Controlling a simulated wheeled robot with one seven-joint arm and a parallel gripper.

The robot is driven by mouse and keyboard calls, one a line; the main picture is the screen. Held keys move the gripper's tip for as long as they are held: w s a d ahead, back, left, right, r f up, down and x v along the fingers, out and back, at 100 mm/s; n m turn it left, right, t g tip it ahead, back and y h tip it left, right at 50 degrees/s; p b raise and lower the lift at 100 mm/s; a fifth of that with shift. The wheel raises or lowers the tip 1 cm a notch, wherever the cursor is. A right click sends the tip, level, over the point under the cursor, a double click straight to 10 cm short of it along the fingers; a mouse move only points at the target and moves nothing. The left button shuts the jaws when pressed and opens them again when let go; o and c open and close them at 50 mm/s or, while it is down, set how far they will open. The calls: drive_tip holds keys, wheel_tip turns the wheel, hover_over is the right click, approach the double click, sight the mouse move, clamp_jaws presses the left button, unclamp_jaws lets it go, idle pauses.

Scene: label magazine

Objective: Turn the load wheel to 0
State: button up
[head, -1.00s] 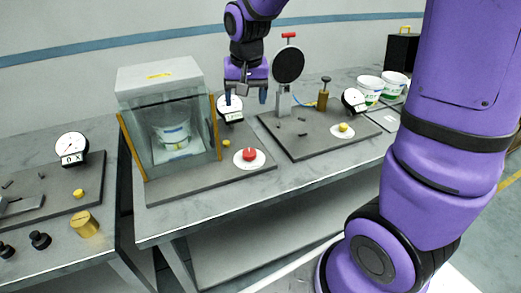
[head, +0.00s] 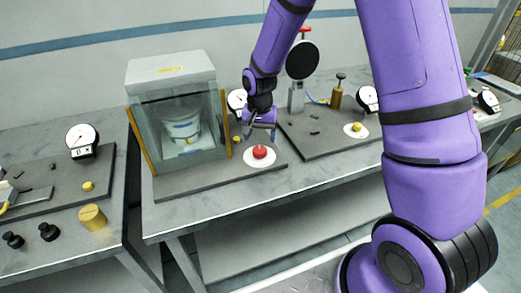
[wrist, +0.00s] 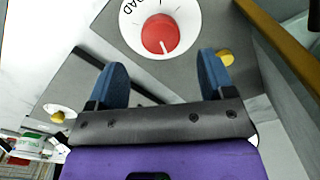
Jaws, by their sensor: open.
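The load wheel (head: 260,152) is a red knob on a white round dial, on the grey base plate in front of the glass cabinet. In the wrist view the red knob (wrist: 160,34) shows a white pointer line towards its lower right edge. Letters reading "OAD" show on the dial's left; the other marks are cut off or too small to read. My gripper (head: 260,134) is just behind and above the wheel. In the wrist view my gripper (wrist: 160,65) has its blue fingers spread, empty, with the knob beyond the tips and apart from them.
The glass cabinet (head: 172,72) with a white tub (head: 180,125) stands left of the wheel. A yellow button (wrist: 227,57) is close to the right finger. A gauge (head: 237,100) is partly behind my gripper. Another station with a black disc (head: 302,60) is on the right.

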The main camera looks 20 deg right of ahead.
sight(259, 149)
wheel_tip(259, 149, down, 6)
drive_tip(key=shift+f, duration=0.25)
drive_tip(key=shift+c, duration=0.4)
drive_tip(key=c, duration=0.9)
drive_tip(key=shift+o, duration=0.2)
